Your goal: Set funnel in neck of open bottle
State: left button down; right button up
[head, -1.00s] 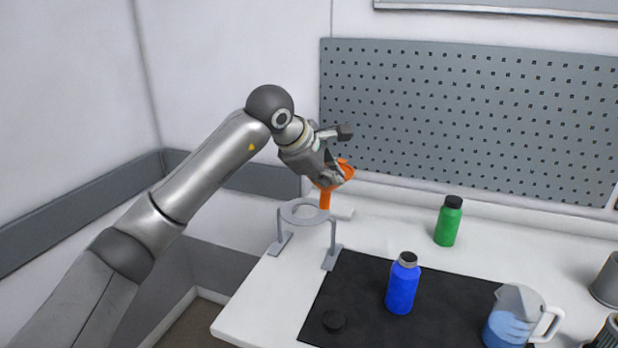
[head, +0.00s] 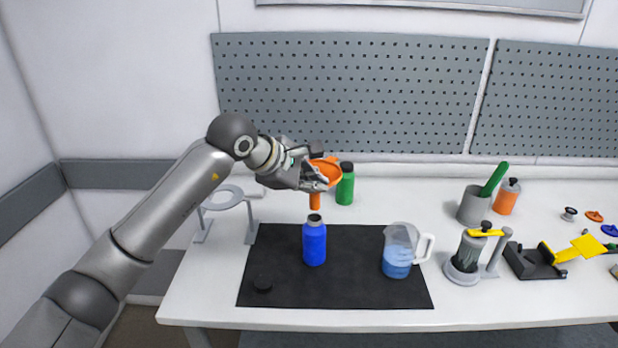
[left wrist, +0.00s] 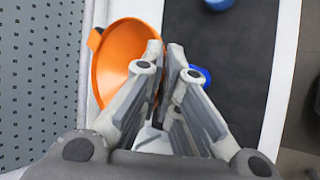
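My left gripper (head: 316,172) is shut on the orange funnel (head: 328,173), near its rim. The funnel is roughly upright with its spout pointing down. The spout appears just above the neck of the blue bottle (head: 314,243), with its tip apart from it. The blue bottle stands open and upright on the black mat (head: 350,290). A black cap (head: 263,284) lies at the mat's front left. In the left wrist view the funnel bowl (left wrist: 115,60) is beside the closed fingers (left wrist: 167,65), which partly hide the blue bottle (left wrist: 203,76). My right gripper is out of view.
The grey ring stand (head: 227,198) is left of the mat. A capped green bottle (head: 345,187) stands behind. A pitcher of blue liquid (head: 397,258) is on the mat's right. A grey cup (head: 471,207) and a plunger device (head: 466,258) stand farther right.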

pick_arm(q)
notch_tip(320, 180, down, 5)
jog(key=b, duration=0.3)
jog(key=shift+f, duration=0.1)
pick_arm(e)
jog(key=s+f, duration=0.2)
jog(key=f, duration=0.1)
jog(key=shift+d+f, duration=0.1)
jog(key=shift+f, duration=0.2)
pick_arm(q)
jog(key=shift+s, duration=0.1)
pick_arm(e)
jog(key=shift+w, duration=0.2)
pick_arm(q)
jog(key=shift+f+b, duration=0.25)
jog(key=shift+b, duration=0.25)
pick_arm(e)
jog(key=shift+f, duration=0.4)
pick_arm(q)
jog(key=shift+f+b, duration=0.45)
jog(key=shift+b, duration=0.15)
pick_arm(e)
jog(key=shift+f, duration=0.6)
pick_arm(q)
jog(key=shift+f+b, duration=0.3)
jog(key=shift+b, duration=0.15)
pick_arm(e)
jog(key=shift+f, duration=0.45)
